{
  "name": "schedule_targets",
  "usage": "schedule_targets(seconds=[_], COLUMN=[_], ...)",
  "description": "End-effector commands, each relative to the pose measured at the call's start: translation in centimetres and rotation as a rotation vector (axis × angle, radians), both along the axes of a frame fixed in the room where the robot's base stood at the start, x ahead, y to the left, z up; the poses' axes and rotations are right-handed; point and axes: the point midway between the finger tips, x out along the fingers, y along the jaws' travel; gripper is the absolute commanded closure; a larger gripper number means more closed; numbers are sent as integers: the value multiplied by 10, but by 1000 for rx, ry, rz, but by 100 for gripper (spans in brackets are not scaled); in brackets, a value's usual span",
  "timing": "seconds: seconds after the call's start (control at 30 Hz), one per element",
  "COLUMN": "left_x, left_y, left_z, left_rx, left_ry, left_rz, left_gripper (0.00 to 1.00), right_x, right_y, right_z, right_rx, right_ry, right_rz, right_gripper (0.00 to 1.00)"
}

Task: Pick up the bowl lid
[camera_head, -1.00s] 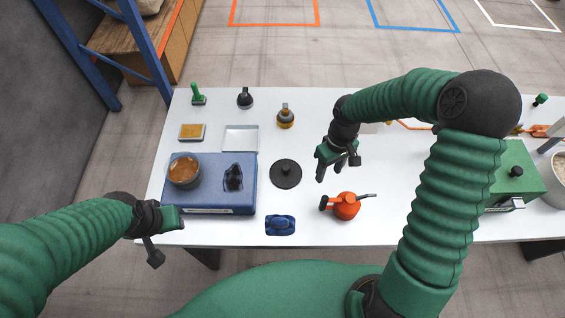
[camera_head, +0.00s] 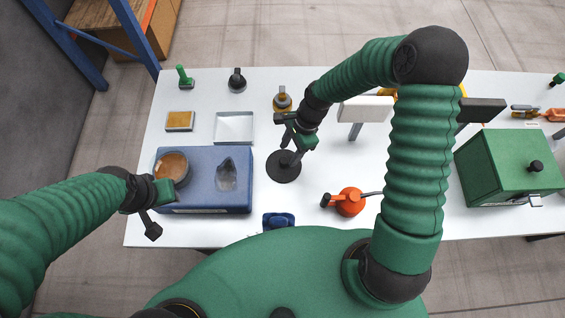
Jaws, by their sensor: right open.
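The bowl lid is most likely the flat round black disc (camera_head: 283,171) with a small knob, lying on the white table. My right gripper (camera_head: 291,158) is open, with its fingers pointing down over the disc's knob. Its fingers hide part of the disc, and I cannot tell whether they touch it. My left gripper (camera_head: 155,212) is at the front left, beside the blue box's front left corner. Its jaw opening is not clear. A brown-filled bowl (camera_head: 172,168) rests on the blue box (camera_head: 205,202).
An orange-red pot-like object (camera_head: 350,202) stands right of the disc. A small blue object (camera_head: 278,220) lies at the front edge. A silver tray (camera_head: 234,128) and yellow sponge-like block (camera_head: 180,121) lie behind the blue box. A green box (camera_head: 508,168) stands at right.

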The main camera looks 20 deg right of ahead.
Motion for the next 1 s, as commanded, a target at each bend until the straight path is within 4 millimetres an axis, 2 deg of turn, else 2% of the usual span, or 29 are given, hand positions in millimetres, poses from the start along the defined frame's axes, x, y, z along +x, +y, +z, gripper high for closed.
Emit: schedule_targets(seconds=[0.17, 0.33, 0.43, 0.6, 1.0], left_x=[0, 0, 0, 0, 0], left_y=[0, 0, 0, 0, 0], left_z=[7, 12, 12, 12, 12], left_rx=[0, 0, 0, 0, 0], left_ry=[0, 0, 0, 0, 0], left_rz=[-1, -1, 0, 0, -1], left_gripper=[64, 64, 64, 64, 64], right_x=[-1, 1, 1, 1, 1], right_y=[11, 22, 24, 23, 22], right_z=[-17, -46, -53, -53, -53], right_rx=[1, -1, -2, -1, -2], right_ry=[3, 1, -1, -1, -1], right_rz=[2, 2, 2, 1, 1], right_gripper=[49, 49, 49, 49, 100])
